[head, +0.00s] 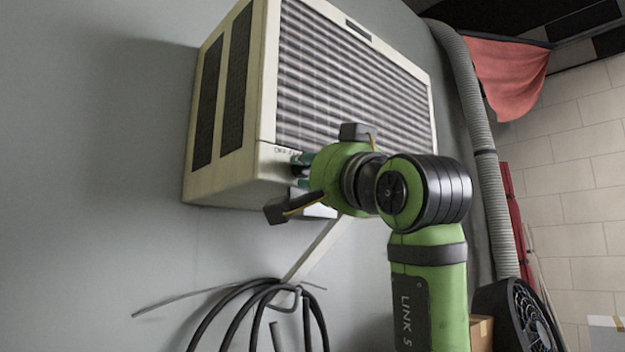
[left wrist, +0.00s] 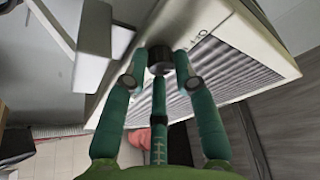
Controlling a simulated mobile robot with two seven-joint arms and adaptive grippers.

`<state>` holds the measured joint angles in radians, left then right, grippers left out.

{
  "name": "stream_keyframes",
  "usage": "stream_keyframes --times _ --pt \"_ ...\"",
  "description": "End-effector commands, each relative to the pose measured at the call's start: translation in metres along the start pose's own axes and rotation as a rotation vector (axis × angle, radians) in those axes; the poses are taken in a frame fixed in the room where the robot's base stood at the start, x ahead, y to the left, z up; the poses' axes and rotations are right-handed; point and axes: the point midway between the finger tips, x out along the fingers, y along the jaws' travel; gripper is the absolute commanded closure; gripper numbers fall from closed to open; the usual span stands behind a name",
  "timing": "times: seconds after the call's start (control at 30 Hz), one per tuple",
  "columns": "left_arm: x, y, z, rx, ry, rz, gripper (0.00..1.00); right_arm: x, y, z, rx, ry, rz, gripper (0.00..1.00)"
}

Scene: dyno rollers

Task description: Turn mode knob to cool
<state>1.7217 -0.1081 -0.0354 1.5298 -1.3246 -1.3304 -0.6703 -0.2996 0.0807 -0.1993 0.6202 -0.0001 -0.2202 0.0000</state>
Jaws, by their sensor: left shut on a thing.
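The air conditioner (head: 262,164) is a cream box with a slatted front grille, fixed high on the grey wall. My left gripper (head: 303,170) is at the lower left of its front panel, and my green wrist hides most of that panel. In the left wrist view my gripper (left wrist: 160,68) has its green fingers shut around a dark round knob (left wrist: 159,58) on the air conditioner's panel. My right gripper is not in view.
A black cable coil (head: 262,300) hangs on the wall below the unit. A grey ribbed hose (head: 484,150) runs down at the right. A black fan (head: 522,315) and a cardboard box (head: 481,333) stand at the lower right. The wall left of the unit is clear.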

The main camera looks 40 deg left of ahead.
Motion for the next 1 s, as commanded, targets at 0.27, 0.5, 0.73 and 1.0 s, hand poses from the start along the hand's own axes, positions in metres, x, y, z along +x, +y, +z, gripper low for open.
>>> stream_keyframes --times 0.27,0.5,0.73,1.0 --pt "-0.0005 -0.0064 -0.0046 0.239 0.006 0.093 1.00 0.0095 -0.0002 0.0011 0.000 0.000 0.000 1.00" --pt "-0.0001 -0.0082 -0.0064 0.451 -0.001 0.180 1.00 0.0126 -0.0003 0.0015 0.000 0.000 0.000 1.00" --pt "0.0010 -0.0102 -0.0080 0.653 -0.010 0.261 1.00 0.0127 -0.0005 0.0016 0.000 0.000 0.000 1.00" --pt "0.0019 -0.0109 -0.0098 0.888 -0.019 0.357 1.00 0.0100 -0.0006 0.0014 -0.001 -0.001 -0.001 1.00"
